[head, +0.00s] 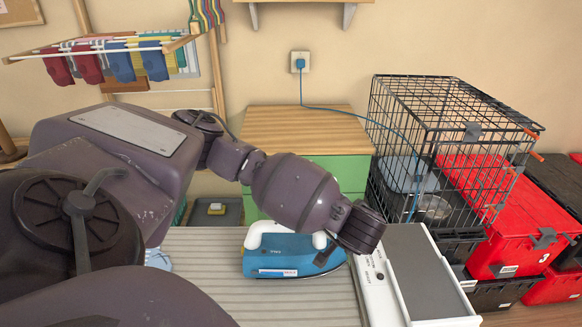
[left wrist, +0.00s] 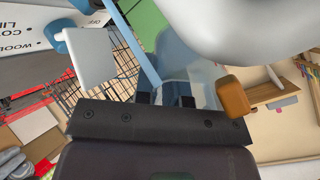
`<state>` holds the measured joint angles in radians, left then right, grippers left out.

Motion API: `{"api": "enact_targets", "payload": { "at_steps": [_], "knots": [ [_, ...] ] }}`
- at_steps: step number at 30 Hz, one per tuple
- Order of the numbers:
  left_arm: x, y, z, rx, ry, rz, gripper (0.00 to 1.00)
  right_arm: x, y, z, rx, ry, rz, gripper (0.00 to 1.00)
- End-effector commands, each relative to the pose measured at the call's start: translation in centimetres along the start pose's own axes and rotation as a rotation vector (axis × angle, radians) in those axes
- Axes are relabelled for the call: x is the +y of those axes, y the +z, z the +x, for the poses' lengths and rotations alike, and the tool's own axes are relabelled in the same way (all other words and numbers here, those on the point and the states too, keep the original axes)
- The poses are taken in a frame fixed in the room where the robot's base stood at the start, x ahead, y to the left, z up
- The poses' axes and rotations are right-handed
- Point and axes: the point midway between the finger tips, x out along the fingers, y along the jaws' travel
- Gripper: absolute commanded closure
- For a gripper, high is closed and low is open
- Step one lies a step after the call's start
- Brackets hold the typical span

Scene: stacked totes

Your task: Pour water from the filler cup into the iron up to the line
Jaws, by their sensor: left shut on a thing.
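The blue iron (head: 290,255) with its white handle stands on the striped ironing board (head: 205,285) in the head view. My left gripper (head: 361,228) is over the iron's right end, its fingers hidden behind the hand there. In the left wrist view my left gripper (left wrist: 165,98) is shut on a pale, see-through thing (left wrist: 205,80), which looks like the filler cup. The cup is hidden in the head view. Its water level and the iron's fill line cannot be made out. My right gripper is not in view.
A white-and-grey iron rest (head: 425,275) stands right of the iron. Behind it are a wire cage (head: 440,130) and red totes (head: 510,215). A wood-topped green cabinet (head: 305,130) stands behind the board. A blue cord runs from the wall socket (head: 300,62).

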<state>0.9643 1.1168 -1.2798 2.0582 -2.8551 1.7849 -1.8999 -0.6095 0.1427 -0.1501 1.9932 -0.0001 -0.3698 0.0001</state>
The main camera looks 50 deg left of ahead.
Motion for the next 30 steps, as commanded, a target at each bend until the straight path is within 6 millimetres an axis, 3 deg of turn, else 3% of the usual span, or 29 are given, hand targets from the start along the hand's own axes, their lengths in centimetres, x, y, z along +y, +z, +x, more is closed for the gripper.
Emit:
{"api": "enact_targets", "payload": {
  "at_steps": [15,30],
  "knots": [
    [-0.06,-0.09,-0.03,0.002,-0.001,-0.001,1.00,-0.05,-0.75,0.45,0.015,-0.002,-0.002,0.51],
    [0.03,-0.02,0.05,0.020,-0.023,-0.001,1.00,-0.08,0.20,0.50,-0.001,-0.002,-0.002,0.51]
  ]
}}
